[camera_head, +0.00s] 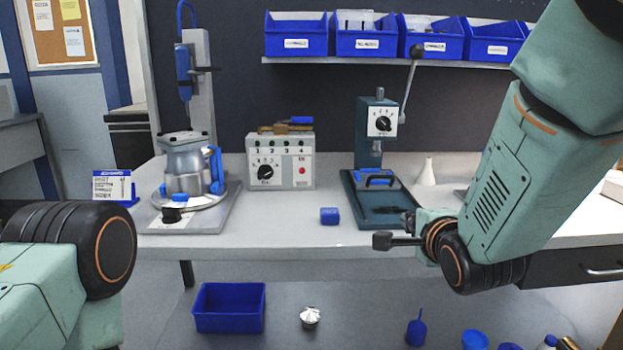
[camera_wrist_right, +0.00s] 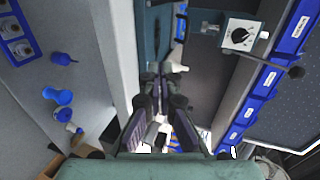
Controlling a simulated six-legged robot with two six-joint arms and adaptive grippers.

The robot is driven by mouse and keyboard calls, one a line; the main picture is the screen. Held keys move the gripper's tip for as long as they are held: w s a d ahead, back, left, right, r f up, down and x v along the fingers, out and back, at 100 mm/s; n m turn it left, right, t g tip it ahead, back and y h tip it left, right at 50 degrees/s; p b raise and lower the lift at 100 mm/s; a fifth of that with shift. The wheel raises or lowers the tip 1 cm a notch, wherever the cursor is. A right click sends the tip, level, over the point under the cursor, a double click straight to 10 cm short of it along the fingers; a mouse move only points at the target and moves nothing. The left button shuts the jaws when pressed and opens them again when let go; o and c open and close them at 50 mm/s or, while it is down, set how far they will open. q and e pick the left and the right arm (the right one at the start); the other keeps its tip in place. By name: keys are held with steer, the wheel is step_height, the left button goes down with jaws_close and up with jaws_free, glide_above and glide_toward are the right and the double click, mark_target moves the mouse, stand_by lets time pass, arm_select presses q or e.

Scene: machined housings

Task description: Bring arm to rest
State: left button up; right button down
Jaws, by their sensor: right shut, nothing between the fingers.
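My right arm (camera_head: 510,170) comes in from the right, large and teal, with its dark wrist joint low. My right gripper (camera_head: 385,241) points left at the front edge of the workbench (camera_head: 290,232), below the green press stand. It is shut and empty. In the right wrist view the two dark fingers (camera_wrist_right: 163,85) run close together, with nothing held between them. My left arm (camera_head: 60,260) shows only as a teal link and black joint at the lower left; its gripper is out of view.
Blue bins (camera_head: 365,42) line a shelf. Below are a blue tray (camera_head: 230,325), a metal part (camera_head: 311,318) and blue bottles.

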steer(key=s+d+f+n+g, duration=0.2)
steer(key=s+f+n+g, duration=0.1)
steer(key=s+f+n, duration=0.65)
steer(key=s+d+f+n+g, duration=0.25)
steer(key=s+f+n, duration=0.3)
steer(key=f, duration=0.65)
steer(key=s+f+n+g, duration=0.1)
steer(key=s+f+g, duration=0.3)
steer(key=s, duration=1)
steer(key=s+f+n+g+p, duration=0.1)
steer(key=s+f+g, duration=0.4)
steer(key=s+f, duration=0.6)
steer(key=s, duration=0.2)
steer(key=shift+s+d+h, duration=0.25)
steer(key=shift+s+h, duration=0.05)
steer(key=shift+s, duration=0.1)
